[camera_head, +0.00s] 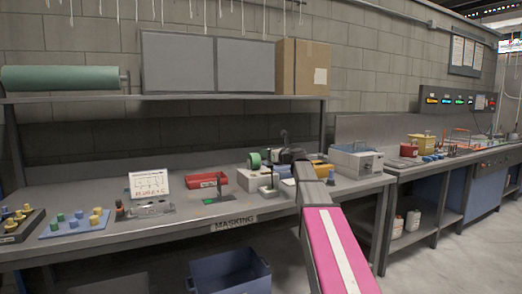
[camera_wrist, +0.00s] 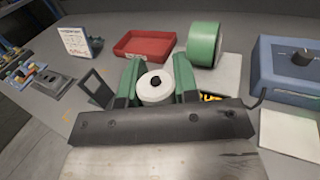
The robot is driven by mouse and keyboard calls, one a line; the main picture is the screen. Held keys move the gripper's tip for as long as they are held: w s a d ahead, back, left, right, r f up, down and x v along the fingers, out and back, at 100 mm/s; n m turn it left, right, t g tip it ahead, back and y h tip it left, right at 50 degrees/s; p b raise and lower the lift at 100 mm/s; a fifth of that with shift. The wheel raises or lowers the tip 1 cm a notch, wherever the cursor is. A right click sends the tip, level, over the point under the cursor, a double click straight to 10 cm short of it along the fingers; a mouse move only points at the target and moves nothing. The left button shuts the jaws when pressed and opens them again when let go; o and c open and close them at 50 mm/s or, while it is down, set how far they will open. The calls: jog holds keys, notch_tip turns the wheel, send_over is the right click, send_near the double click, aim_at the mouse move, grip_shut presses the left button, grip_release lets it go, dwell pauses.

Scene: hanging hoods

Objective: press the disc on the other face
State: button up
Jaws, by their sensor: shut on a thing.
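In the wrist view, my gripper (camera_wrist: 158,84) has its two green fingers closed on the sides of a round white piece (camera_wrist: 153,96). The white piece has a small dark knob or hole at the middle of its visible face. Its other face is hidden from this view, and I cannot make out a separate disc on it. A green roll (camera_wrist: 203,45) stands just beyond the fingers to the right; it also shows in the head view (camera_head: 254,160). In the head view, the held piece is too small or hidden to tell.
A red tray (camera_head: 207,180) and a white card (camera_head: 148,183) stand left of the roll. A box with a knob (camera_head: 355,160) stands to the right. A blue tray with pegs (camera_head: 75,223) lies far left. A shelf (camera_head: 110,98) with a cardboard box (camera_head: 302,67) hangs above.

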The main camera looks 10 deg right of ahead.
jog(key=shift+w+a+f, duration=0.1)
jog(key=shift+w+f, duration=0.1)
jog(key=shift+f, duration=1.6)
jog(key=shift+w+a+f, duration=0.1)
jog(key=shift+w+f, duration=0.05)
jog(key=shift+f, duration=1.7)
jog(key=shift+w+a+f, duration=0.1)
jog(key=shift+w+f, duration=0.1)
jog(key=shift+f, duration=1.6)
